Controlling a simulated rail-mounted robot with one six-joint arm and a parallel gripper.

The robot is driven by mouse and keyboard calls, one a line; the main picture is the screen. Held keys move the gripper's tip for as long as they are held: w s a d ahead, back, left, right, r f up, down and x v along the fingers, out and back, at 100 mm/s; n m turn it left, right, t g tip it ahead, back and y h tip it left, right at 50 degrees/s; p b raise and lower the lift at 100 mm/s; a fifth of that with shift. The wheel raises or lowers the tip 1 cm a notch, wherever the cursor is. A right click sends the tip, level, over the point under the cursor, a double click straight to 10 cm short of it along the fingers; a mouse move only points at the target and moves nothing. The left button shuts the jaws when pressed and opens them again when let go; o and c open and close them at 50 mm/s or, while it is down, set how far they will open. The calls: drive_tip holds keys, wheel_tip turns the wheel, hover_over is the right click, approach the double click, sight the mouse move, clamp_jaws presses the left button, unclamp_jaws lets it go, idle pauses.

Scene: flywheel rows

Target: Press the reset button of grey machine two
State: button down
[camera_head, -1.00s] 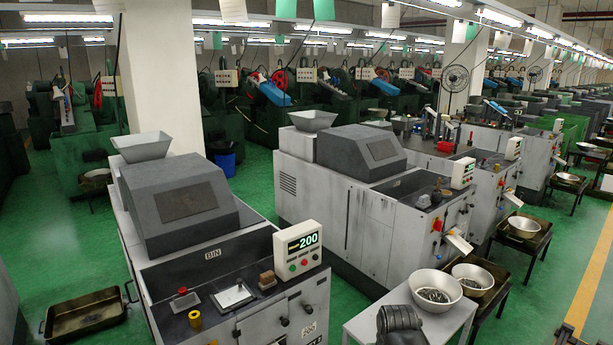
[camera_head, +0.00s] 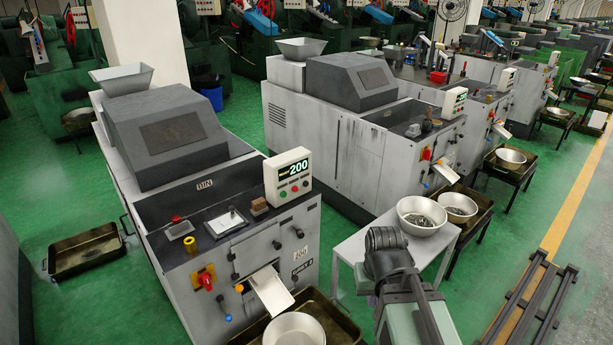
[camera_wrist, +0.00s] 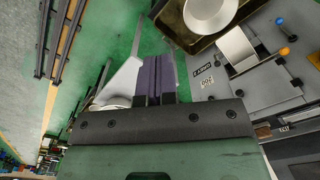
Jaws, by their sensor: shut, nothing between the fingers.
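The nearest grey machine (camera_head: 190,215) stands at front left in the head view, with a tag on its front that seems to end in 2. Its control box (camera_head: 288,175) has a lit display reading 200 and a row of small red and green buttons (camera_head: 294,189) below it. I cannot read which button is reset. In the wrist view the machine's front (camera_wrist: 245,75) shows at the right, turned sideways. My gripper (camera_wrist: 160,70) is shut and empty there, apart from the machine. In the head view my arm is right of the machine; its fingertips are not clear.
A white table (camera_head: 350,250) with a metal bowl (camera_head: 421,212) stands behind my arm. A chute (camera_head: 270,290) sticks out from the machine front above a bowl (camera_head: 294,330) in a dark tray. A dark rack (camera_head: 515,305) lies on the floor at right.

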sight(306, 185)
drive_tip(key=w+a+f+t+y+b, duration=0.1)
drive_tip(key=w+a+f+y+b, duration=0.15)
drive_tip(key=w+f+b, duration=0.85)
drive_tip(key=w+a+f+m+t+y+b, duration=0.1)
drive_tip(key=w+a+f+t+y+b, duration=0.15)
drive_tip(key=w+b, duration=0.2)
drive_tip(key=w+a+f+m+t+y+b, duration=0.1)
drive_tip(key=w+a+f+y+b, duration=0.15)
drive_tip(key=w, duration=0.35)
drive_tip(key=w+d+r+m+t+y+b, duration=0.1)
drive_tip(key=w+r+m+t, duration=0.3)
drive_tip(key=w, duration=0.4)
drive_tip(key=w+d+r+m+t+y+b, duration=0.1)
drive_tip(key=w+d+r+m+t, duration=0.1)
drive_tip(key=w+r+m+t, duration=0.3)
drive_tip(key=w+r+t, duration=0.1)
drive_tip(key=w+r, duration=0.1)
drive_tip(key=w, duration=0.2)
drive_tip(key=shift+y+b, duration=0.35)
drive_tip(key=shift+b, duration=0.05)
drive_tip(key=shift+t, duration=0.25)
drive_tip(key=x, duration=1.4)
drive_tip(key=shift+d, duration=0.1)
drive_tip(key=shift+w, duration=0.1)
